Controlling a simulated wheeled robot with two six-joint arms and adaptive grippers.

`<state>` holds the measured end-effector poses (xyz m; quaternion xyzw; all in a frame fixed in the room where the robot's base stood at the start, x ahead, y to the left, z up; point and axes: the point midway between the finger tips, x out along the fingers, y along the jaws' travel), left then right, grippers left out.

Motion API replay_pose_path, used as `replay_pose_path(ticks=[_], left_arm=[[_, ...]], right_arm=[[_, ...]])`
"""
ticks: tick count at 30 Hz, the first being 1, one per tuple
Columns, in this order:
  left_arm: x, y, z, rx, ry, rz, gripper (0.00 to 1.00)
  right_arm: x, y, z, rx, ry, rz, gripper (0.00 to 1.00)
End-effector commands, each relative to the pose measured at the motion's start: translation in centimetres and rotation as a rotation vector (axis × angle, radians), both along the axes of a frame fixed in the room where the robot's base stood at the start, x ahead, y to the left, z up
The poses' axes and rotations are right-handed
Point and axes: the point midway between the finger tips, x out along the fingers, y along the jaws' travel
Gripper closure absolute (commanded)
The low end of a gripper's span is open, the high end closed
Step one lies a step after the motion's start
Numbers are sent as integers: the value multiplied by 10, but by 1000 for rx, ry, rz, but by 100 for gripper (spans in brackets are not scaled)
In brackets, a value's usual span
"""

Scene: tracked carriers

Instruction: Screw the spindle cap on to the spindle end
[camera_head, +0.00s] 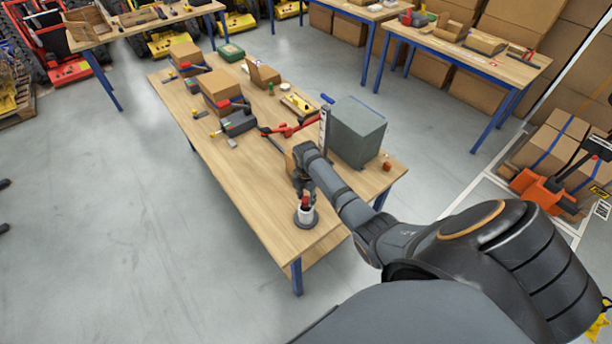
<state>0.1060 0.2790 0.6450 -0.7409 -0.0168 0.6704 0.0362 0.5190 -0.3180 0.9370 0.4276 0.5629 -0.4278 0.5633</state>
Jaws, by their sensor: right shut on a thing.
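My right arm reaches in from the lower right, and its gripper (304,193) points down near the front corner of the long wooden table. The gripper is shut on a small red piece, which looks like the spindle cap (305,203). Just below is a pale upright cylinder on a dark round base, which looks like the spindle end (306,216). The cap appears at the top of the cylinder; I cannot tell whether it is threaded on. The fingers partly hide the cap. My left gripper is not in view.
A red-armed tool (290,128), cardboard boxes (222,88) and small parts lie farther back. The table's front left part is clear.

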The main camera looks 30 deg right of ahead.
Motion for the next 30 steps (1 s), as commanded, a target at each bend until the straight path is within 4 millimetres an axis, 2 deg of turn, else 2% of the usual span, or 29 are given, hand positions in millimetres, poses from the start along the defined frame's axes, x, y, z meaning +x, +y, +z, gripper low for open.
replay_pose_path(ticks=[5,12,16,19,27,30], left_arm=[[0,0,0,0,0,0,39],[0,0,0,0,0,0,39],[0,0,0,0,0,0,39],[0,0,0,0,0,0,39],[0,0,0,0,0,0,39],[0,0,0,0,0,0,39]], right_arm=[[0,0,0,0,0,-60,90],[0,0,0,0,0,-564,90],[0,0,0,0,-1,-777,90],[0,0,0,1,-1,-844,90],[0,0,0,1,-1,-862,90],[0,0,0,1,-2,-997,90]])
